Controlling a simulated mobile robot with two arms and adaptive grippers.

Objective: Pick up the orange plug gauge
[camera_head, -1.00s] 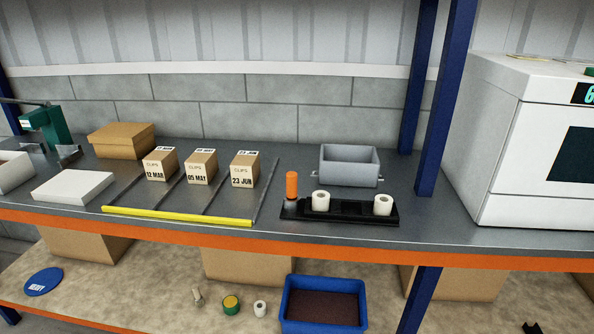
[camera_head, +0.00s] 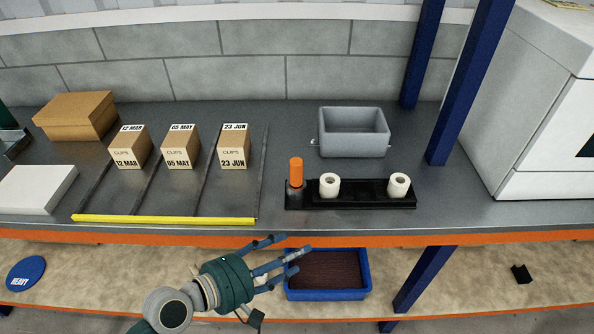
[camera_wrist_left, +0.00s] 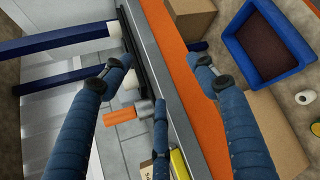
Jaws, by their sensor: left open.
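The orange plug gauge (camera_head: 296,172) stands upright at the left end of a black tray (camera_head: 350,203) on the upper shelf, with a grey metal lower part. In the left wrist view the orange plug gauge (camera_wrist_left: 118,119) lies sideways in the picture, partly behind a finger. My left gripper (camera_head: 285,263) is open and empty, in front of the shelf edge and below the gauge, apart from it. Its fingers (camera_wrist_left: 165,80) are spread in the left wrist view. My right gripper is not in view.
Two white spools (camera_head: 329,186) stand on the black tray right of the gauge. A grey bin (camera_head: 353,145) is behind it. Clip boxes (camera_head: 181,147) and a yellow strip (camera_head: 163,219) lie to the left. A blue post (camera_head: 470,85) rises at right. A blue crate (camera_head: 327,294) sits below.

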